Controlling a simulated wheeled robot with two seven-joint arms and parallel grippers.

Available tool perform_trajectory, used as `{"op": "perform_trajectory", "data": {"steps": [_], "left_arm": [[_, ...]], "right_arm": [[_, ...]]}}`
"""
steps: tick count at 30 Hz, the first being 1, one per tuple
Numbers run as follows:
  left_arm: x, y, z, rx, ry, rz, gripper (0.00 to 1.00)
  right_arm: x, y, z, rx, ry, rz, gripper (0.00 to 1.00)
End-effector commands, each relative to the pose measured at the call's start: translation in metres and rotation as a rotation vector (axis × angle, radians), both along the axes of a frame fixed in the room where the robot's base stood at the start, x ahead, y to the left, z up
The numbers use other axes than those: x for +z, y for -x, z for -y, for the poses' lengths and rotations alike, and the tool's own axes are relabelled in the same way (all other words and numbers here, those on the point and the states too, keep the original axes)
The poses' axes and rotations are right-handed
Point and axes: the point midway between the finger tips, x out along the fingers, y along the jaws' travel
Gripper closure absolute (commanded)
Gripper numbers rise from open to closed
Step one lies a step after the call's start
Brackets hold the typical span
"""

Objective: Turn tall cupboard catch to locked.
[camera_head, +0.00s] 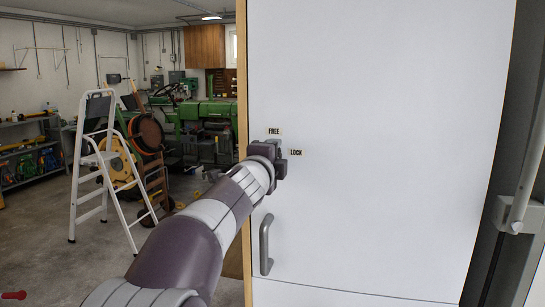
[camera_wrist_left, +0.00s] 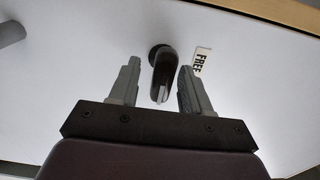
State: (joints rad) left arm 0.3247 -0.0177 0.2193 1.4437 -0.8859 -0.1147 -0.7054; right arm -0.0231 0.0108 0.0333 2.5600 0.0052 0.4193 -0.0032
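The tall cupboard's white door (camera_head: 380,110) fills the right half of the head view. Its small catch is mostly hidden there by my left gripper (camera_head: 283,160), between the FREE label (camera_head: 274,131) above and the LOCK label (camera_head: 296,152) to the right. In the left wrist view the dark catch (camera_wrist_left: 163,72) sits between the fingers of my left gripper (camera_wrist_left: 160,80), with slim gaps on both sides. The fingers are open around it. The FREE label (camera_wrist_left: 202,60) is beside it; LOCK is hidden. I cannot tell how far the catch is turned. My right gripper is out of view.
A grey door handle (camera_head: 266,245) stands out below the catch; part of it shows in the left wrist view (camera_wrist_left: 10,32). A white stepladder (camera_head: 100,160), a hose reel (camera_head: 147,135) and a green tractor (camera_head: 205,125) stand to the left. Shelves line the left wall.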

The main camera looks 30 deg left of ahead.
Motion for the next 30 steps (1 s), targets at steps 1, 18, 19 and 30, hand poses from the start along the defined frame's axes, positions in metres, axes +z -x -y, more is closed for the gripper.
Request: {"op": "perform_trajectory", "data": {"steps": [1,18,19,30], "left_arm": [[0.0,0.0,0.0,0.0,0.0,0.001,0.53],[0.003,0.067,0.016,0.001,-0.001,0.004,0.53],[0.002,0.075,0.018,0.001,-0.001,0.004,0.53],[0.0,0.123,0.03,0.0,0.0,0.0,0.53]], "right_arm": [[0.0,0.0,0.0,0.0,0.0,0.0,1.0],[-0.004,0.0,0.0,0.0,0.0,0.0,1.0],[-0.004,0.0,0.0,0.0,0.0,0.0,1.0],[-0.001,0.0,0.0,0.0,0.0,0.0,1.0]]}}
